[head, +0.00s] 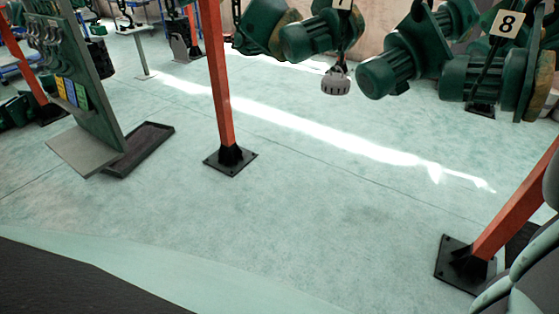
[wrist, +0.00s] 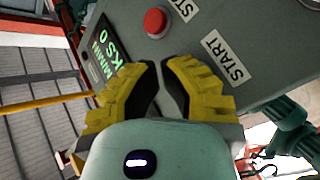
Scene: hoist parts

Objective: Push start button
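In the wrist view a grey control box (wrist: 255,30) fills the upper part. A white START label (wrist: 226,57) is on it, right of my gripper (wrist: 160,66). The start button itself is not visible; the yellow fingers cover the part of the box beside the label. A red round button (wrist: 155,22) sits just beyond the fingertips, beside a partly cut-off second label (wrist: 184,8). My gripper's fingertips are nearly together with nothing between them. Whether they touch the box cannot be told. The box and gripper are not seen in the head view.
A dark display with green text (wrist: 107,55) is left of the fingers. In the head view, orange posts (head: 219,80) stand on black base plates, and green hoist motors (head: 400,65) hang at upper right. A panel stand (head: 85,85) is at left. The middle floor is clear.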

